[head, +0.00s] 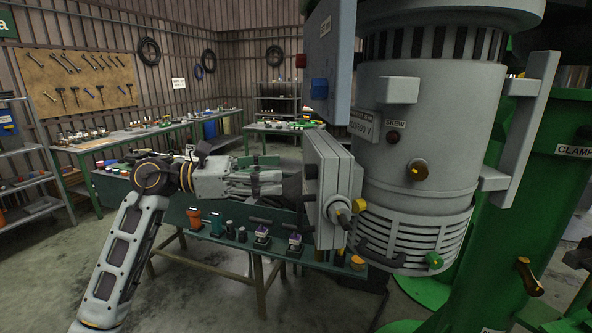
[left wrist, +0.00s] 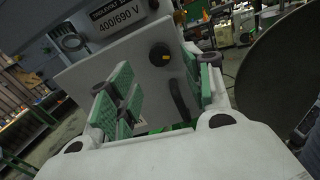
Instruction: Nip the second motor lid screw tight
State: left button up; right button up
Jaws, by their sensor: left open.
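The motor (head: 425,120) is a large grey upright cylinder at right in the head view. A grey box (head: 328,175) with a flat lid stands on its left side. In the left wrist view the flat grey lid face (left wrist: 135,75) carries a black round knob with a yellow mark (left wrist: 160,54) and a black handle (left wrist: 181,98). My left gripper (head: 287,187) is just left of the box, facing it. Its green-padded fingers are apart and empty in the left wrist view (left wrist: 162,88). I cannot make out the lid screws. My right gripper is not in view.
A green bench (head: 190,215) below my left arm holds several small parts along its front edge. A grey panel with a blue switch (head: 328,65) hangs above the box. A green clamp column (head: 535,200) stands right of the motor. Open floor lies at left.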

aim_at(305, 173)
pick_arm(q)
jog(key=d, duration=0.3)
jog(key=shift+w+d+r+p, duration=0.1)
jog(key=shift+w+p, duration=0.1)
jog(key=shift+p, duration=0.15)
jog(key=shift+w+d, duration=0.15)
jog(key=shift+d, duration=1.05)
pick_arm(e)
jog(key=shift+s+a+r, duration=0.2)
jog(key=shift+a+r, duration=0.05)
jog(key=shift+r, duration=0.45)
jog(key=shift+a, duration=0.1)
pick_arm(q)
jog(key=c, duration=1)
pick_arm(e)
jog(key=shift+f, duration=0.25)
